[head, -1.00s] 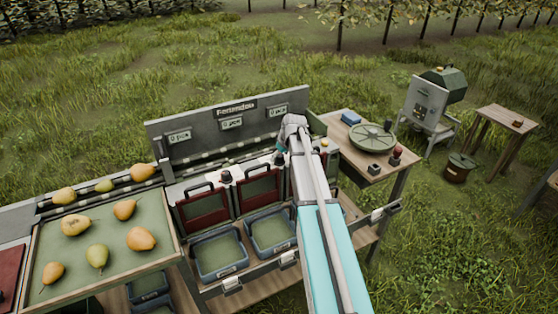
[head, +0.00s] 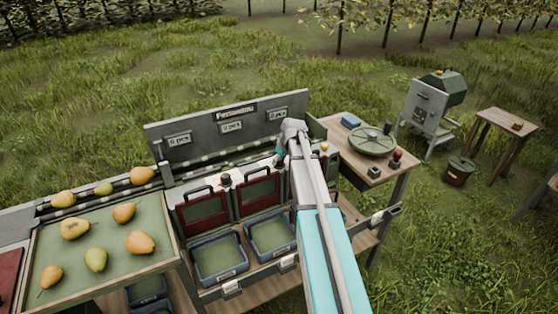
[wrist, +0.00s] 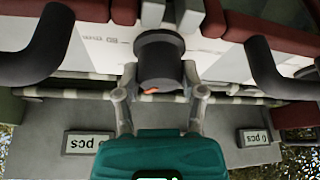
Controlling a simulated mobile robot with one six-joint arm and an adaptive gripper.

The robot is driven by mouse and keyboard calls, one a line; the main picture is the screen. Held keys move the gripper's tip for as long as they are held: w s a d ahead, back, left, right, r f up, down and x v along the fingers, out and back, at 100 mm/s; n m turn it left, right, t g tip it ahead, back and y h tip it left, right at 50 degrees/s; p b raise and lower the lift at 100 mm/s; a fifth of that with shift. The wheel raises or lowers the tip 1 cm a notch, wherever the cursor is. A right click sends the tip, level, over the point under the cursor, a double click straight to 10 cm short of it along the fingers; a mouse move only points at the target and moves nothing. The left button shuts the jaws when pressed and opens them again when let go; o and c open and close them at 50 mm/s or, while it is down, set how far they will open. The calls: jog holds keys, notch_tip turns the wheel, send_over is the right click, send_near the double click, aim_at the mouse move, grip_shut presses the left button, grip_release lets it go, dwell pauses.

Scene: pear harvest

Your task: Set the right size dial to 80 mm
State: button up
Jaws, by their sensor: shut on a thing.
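A dark round dial (wrist: 160,62) with an orange mark on its near rim fills the middle of the wrist view. The two grey fingers of my gripper (wrist: 160,78) are closed on it from both sides. In the head view my gripper (head: 284,152) is at the right end of the white panel, and my arm largely hides the dial there. The left dial (head: 226,179) stands free on the panel. Small print (wrist: 103,40) shows beside the held dial, upside down and too small to read. The dial's exact setting cannot be told.
Dark red flaps with black handles (head: 204,212) and blue bins (head: 218,258) sit below the panel. A grey board (head: 185,125) with pcs displays stands behind. Black handles (wrist: 275,75) flank the gripper closely. Several pears lie on the tray (head: 165,225) at left.

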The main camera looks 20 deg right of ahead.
jog(key=shift+m, duration=0.4)
jog(key=m+h, duration=0.1)
jog(key=m, duration=0.2)
jog(key=m+h, duration=0.1)
jog(key=m, duration=0.1)
jog(key=shift+a+m+h, duration=0.1)
jog(key=shift+m+h, duration=0.2)
jog(key=shift+m, duration=0.1)
jog(key=m+h, duration=0.1)
jog(key=m, duration=0.1)
jog(key=m+g, duration=0.1)
jog(key=m, duration=0.2)
jog(key=shift+h, duration=0.4)
jog(key=shift+m, duration=0.3)
jog(key=o, duration=1.1)
jog(key=shift+o, duration=0.2)
jog(key=shift+r, duration=0.15)
